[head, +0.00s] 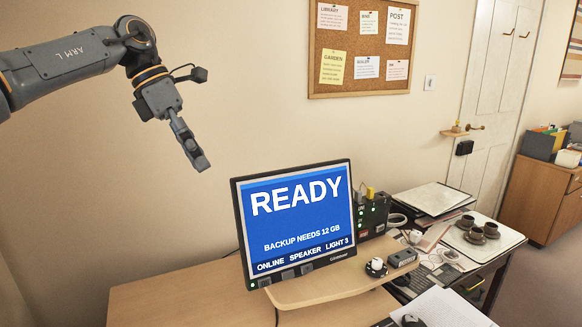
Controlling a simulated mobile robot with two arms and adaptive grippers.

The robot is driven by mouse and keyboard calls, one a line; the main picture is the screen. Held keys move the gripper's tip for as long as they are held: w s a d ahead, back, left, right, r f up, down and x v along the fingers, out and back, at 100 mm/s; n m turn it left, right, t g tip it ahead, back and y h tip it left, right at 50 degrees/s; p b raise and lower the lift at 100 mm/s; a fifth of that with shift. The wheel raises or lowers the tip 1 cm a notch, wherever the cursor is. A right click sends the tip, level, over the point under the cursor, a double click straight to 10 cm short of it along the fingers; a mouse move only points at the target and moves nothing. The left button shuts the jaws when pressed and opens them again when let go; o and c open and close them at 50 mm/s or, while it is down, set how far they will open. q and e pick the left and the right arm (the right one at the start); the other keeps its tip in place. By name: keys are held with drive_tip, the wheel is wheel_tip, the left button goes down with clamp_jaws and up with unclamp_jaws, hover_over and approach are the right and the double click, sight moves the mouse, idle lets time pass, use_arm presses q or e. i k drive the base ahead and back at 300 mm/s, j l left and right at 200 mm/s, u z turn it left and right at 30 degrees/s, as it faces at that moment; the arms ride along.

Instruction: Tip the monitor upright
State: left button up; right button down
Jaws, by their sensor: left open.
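The monitor (296,219) stands in the middle of the head view, at the back of the wooden desk. Its blue screen faces me, lit, with "READY" in large white letters and smaller lines below. It stands roughly upright, and it looks slightly rolled in the picture. My left gripper (199,163) hangs in the air up and left of the monitor, apart from it, pointing down. It is open and empty, seen nearly edge-on. My right gripper is not in the view.
A dark box with green lights (373,214) stands right of the monitor. A raised wooden shelf (318,285) is in front. A tray (497,236) with dark cups, papers and small devices crowd the right. The desk's left part (165,300) is clear. A cork board (362,62) hangs behind.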

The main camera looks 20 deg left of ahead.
sight(289, 219)
drive_tip(key=i, duration=1)
